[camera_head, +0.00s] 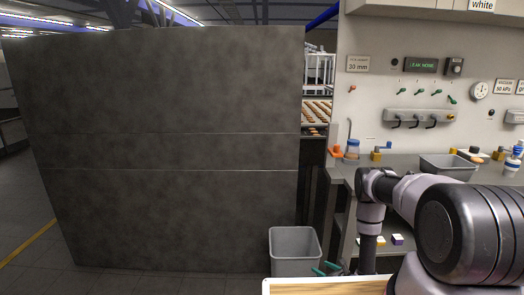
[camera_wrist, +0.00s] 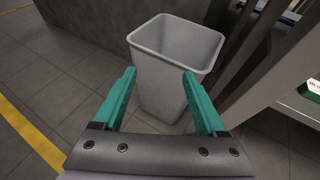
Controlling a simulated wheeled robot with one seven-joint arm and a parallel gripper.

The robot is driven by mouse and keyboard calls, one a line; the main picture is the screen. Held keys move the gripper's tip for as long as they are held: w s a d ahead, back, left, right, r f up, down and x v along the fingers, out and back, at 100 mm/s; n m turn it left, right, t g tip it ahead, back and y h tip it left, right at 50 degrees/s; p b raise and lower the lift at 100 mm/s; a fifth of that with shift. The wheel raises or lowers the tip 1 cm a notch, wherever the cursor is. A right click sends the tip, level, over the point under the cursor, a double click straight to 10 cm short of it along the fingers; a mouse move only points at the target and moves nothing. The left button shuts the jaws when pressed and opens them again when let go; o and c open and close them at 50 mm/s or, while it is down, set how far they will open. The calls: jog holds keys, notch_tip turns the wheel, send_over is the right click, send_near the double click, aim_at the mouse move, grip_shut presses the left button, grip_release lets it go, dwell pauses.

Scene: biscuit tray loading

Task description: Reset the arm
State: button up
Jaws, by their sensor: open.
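My gripper (camera_wrist: 159,85) has two green fingers spread apart in the wrist view, with nothing between them. It points down toward a grey bin, which stands on the floor beyond the fingertips. In the head view my gripper (camera_head: 326,269) shows only as small green tips low in the picture, beside the grey bin (camera_head: 293,233). My dark and light grey arm reaches in from the right and bends down in front of the bench. The bin (camera_wrist: 165,62) looks empty in the wrist view, though its bottom is partly hard to see.
A large dark grey panel (camera_head: 165,150) fills the left and middle. A bench (camera_head: 400,168) at the right holds a grey tray (camera_head: 447,167) and small items. Behind, racks hold biscuits (camera_head: 316,111). Open floor (camera_wrist: 55,75) lies left of the bin.

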jog(key=w+a+r+n+g+y, duration=0.1)
jog(key=w+a+r+n+y, duration=0.15)
jog(key=r, duration=0.85)
jog(key=w+a+r+n+g+y, duration=0.2)
jog(key=w+a+r+n, duration=0.15)
jog(key=r, duration=0.65)
jog(key=w+a+r+n+g+y, duration=0.1)
jog(key=w+a+r+n+y, duration=0.2)
jog(key=r, duration=0.8)
notch_tip(320, 180, up, 13)
jog(key=s+a+n+g, duration=0.2)
jog(key=a+n+g, duration=0.1)
jog(key=n, duration=0.1)
jog(key=s+d+r+n+g+h, duration=0.15)
jog(key=s+r+n, duration=0.25)
jog(key=s+r, duration=0.5)
jog(key=s+r+n+g+h, duration=0.2)
jog(key=s+r+n+h, duration=0.15)
jog(key=s+r, duration=0.6)
jog(key=s+d+r+n+t+h, duration=0.2)
jog(key=s+d+r+h, duration=0.1)
jog(key=s+r, duration=0.3)
jog(key=s+d+r+n+t+h, duration=0.3)
jog(key=s+d+r+h, duration=0.1)
jog(key=s, duration=0.5)
jog(key=d+r, duration=0.1)
jog(key=d, duration=0.1)
jog(key=shift+s+d+r+n+t, duration=0.2)
jog(key=shift+d+r+n+t, duration=0.1)
jog(key=shift+r+n+t, duration=0.1)
